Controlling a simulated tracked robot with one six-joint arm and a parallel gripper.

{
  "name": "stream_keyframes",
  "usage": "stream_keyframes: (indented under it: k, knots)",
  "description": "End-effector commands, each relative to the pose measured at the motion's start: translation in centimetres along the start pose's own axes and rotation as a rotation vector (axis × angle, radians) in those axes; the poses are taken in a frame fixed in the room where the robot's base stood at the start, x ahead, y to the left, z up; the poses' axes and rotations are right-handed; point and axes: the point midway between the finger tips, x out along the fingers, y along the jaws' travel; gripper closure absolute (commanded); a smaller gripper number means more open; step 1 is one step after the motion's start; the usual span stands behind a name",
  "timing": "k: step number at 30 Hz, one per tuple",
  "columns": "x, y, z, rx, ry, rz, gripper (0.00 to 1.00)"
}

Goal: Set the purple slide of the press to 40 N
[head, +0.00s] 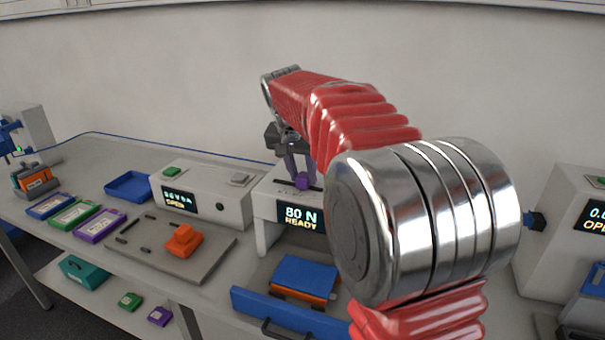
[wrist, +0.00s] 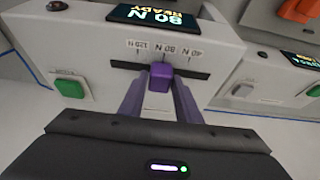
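The press (head: 270,215) is a pale grey box whose display (head: 302,217) reads "80 N READY". Its purple slide (head: 302,182) stands in a dark slot on top. In the wrist view the purple slide (wrist: 160,74) is at the middle label, 80 N, between 120 N on the left and 40 N on the right; the labels appear upside down. My gripper (head: 300,172) reaches down from above. In the wrist view its two purple-tinted fingers (wrist: 161,86) flank the slide closely and appear shut on it. Exact contact at the tips is hard to see.
A green button (wrist: 72,88) is on the press top. A grey unit (head: 225,205) stands left of the press. A blue-and-orange piece (head: 305,275) lies in front, behind a blue drawer front (head: 285,312). Another display unit (head: 565,235) is at right.

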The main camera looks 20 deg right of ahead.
Motion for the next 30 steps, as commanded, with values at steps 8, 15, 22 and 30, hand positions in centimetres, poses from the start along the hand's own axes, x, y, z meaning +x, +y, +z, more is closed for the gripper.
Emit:
stream_keyframes:
  k: [8,15,22,30]
  knots:
    - [0.0,0.0,0.0,0.000,0.000,0.000,0.90]
    - [0.0,-0.1,0.0,-0.001,0.000,-0.001,1.00]
    - [0.0,-0.4,0.0,-0.003,0.000,-0.001,1.00]
    - [0.0,-3.7,0.0,-0.004,0.000,-0.002,1.00]
